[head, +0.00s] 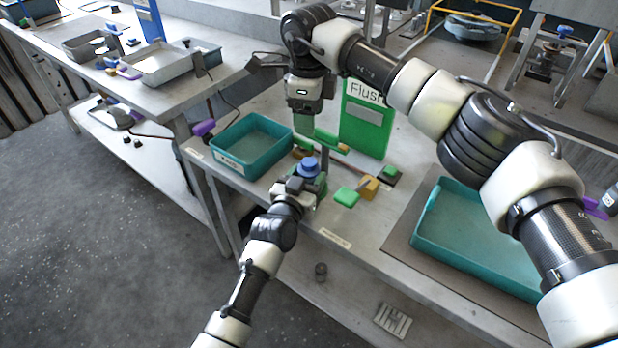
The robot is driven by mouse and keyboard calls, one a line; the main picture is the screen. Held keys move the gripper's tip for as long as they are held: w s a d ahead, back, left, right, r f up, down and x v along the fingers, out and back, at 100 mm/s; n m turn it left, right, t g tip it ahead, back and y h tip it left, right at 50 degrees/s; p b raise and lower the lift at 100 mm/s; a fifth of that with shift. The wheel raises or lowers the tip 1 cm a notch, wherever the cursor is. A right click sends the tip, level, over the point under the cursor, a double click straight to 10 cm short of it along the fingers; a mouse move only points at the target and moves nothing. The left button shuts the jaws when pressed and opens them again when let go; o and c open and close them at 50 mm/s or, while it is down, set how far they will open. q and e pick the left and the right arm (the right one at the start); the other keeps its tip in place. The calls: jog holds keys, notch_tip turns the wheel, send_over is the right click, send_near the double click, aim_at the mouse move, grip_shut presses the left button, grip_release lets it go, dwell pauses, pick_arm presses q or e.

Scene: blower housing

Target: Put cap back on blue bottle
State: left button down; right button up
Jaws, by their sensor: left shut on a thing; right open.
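A small round blue thing (308,167), which looks like the blue bottle seen from above, stands at the front of the table. My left gripper (302,184) reaches in from the lower left and is shut on it. The jaws hide its lower part. My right gripper (308,122) hangs from above, open, just behind and above the blue thing, pointing down. I cannot make out a separate cap.
A teal tray (218,155) stands to the left and a larger teal tray (430,228) to the right. A green "Flush" board (363,128) stands behind. Green blocks (346,197) and a yellow block (369,185) lie to the right of the blue thing.

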pick_arm(q)
jog(key=shift+c, duration=1.4)
grip_release()
jog(key=v, duration=1.1)
jog(key=shift+f, duration=0.1)
